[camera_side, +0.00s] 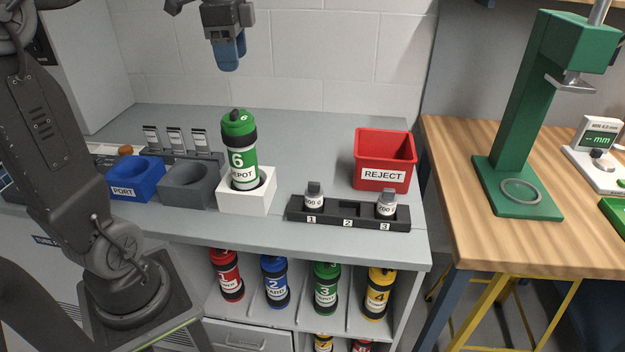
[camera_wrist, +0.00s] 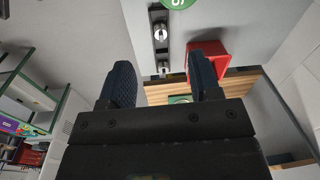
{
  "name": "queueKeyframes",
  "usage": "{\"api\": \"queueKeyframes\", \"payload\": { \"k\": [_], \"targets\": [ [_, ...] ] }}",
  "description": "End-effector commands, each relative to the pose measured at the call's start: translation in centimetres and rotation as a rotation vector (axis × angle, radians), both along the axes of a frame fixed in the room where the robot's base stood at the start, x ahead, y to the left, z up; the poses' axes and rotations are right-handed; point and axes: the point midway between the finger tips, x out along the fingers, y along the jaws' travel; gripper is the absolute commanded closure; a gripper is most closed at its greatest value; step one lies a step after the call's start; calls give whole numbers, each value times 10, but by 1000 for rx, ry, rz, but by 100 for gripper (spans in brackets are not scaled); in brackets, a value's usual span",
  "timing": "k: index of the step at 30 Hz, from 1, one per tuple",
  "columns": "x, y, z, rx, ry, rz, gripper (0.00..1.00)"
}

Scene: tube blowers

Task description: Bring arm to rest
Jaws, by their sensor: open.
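My gripper (camera_side: 230,55) hangs in the air at the top of the side view, above and behind the green canister. In the wrist view my gripper (camera_wrist: 163,85) has its two blue fingers apart with nothing between them. The green canister (camera_side: 241,150), marked 6 and DEPOT, stands upright in the white holder (camera_side: 245,200). Its green top (camera_wrist: 178,3) shows at the upper edge of the wrist view, apart from my fingers.
A blue PORT holder (camera_side: 135,182) and a grey holder (camera_side: 188,185) stand to the left. A black rack (camera_side: 347,213) holds weights at 1 and 3; slot 2 is empty. A red REJECT bin (camera_side: 384,160) stands behind it. Several canisters (camera_side: 327,288) fill the shelf below. A green press (camera_side: 540,110) stands right.

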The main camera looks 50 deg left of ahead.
Motion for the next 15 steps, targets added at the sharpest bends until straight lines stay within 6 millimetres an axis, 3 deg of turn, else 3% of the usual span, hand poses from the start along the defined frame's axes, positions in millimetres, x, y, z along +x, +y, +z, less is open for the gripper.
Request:
{"api": "queueKeyframes", "payload": {
  "k": [1, 6, 10, 15],
  "targets": [
    [-6, -24, -6, 10, -36, 40, 43],
    [-35, -96, -40, -5, -200, 266, 43],
    [-63, -137, -72, -73, -312, 428, 43],
    [-91, -167, -105, -174, -398, 578, 43]
  ]
}}
